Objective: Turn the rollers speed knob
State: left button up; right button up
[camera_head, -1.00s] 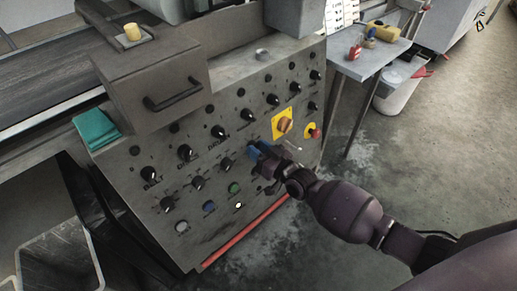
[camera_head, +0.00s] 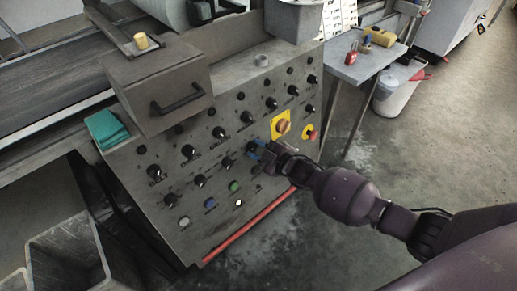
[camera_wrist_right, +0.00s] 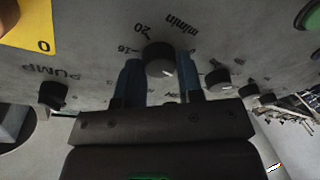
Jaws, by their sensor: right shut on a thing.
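My right gripper (camera_head: 259,149) is at the front of the grey control panel (camera_head: 228,175), left of the yellow plate with the orange rotary switch (camera_head: 283,126). In the right wrist view its two blue fingers (camera_wrist_right: 158,80) are shut on a black round knob (camera_wrist_right: 158,60) with a white pointer mark. My left gripper is not in view.
Rows of other black knobs (camera_head: 189,152) cover the panel. Below are green, blue and white buttons (camera_head: 234,186). A red emergency button (camera_head: 311,134) is to the right. In the wrist view, a knob marked PUMP (camera_wrist_right: 53,93) is on the left.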

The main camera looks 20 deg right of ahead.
jog(key=n, duration=0.2)
jog(key=n+p, duration=0.1)
jog(key=n, duration=0.1)
jog(key=shift+r+n+g, duration=0.2)
jog(key=shift+n+g, duration=0.2)
jog(key=shift+n+p, duration=0.35)
jog(key=shift+n, duration=0.75)
jog(key=shift+f+n+g+h, duration=0.15)
jog(key=shift+n+g+h, duration=0.15)
jog(key=shift+n, duration=0.5)
jog(key=o, duration=0.9)
jog(key=shift+s, duration=0.1)
